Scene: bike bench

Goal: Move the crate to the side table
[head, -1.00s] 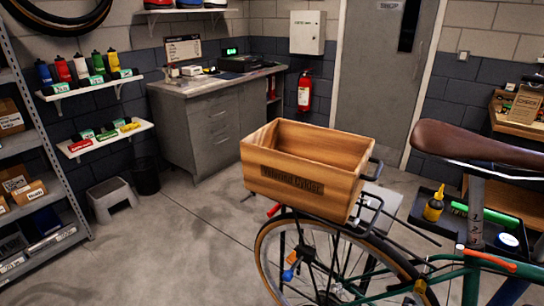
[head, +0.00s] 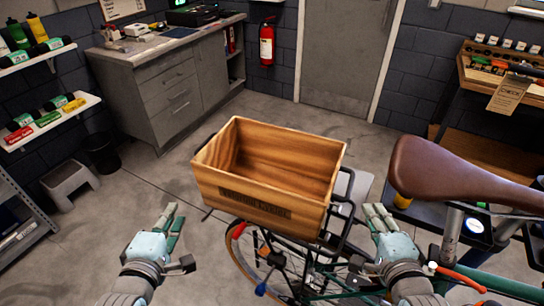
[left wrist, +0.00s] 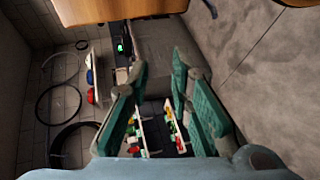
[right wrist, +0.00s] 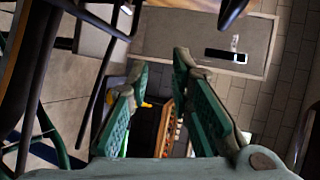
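The wooden crate (head: 262,205) is empty and sits on the rear rack (head: 345,215) of the bike, with lettering on its front side. Its underside edge also shows at the top of the left wrist view (left wrist: 115,8). My left gripper (head: 172,218) is open and empty, in front of the crate and to its left, apart from it. My right gripper (head: 378,216) is open and empty, right of the crate, near the rack and below the saddle.
The brown saddle (head: 460,175) and green bike frame (head: 500,288) are close to my right arm. A grey workbench (head: 175,85) stands at the back left. A grey step stool (head: 70,185) and black bin (head: 101,153) are at the left. Floor left of the crate is clear.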

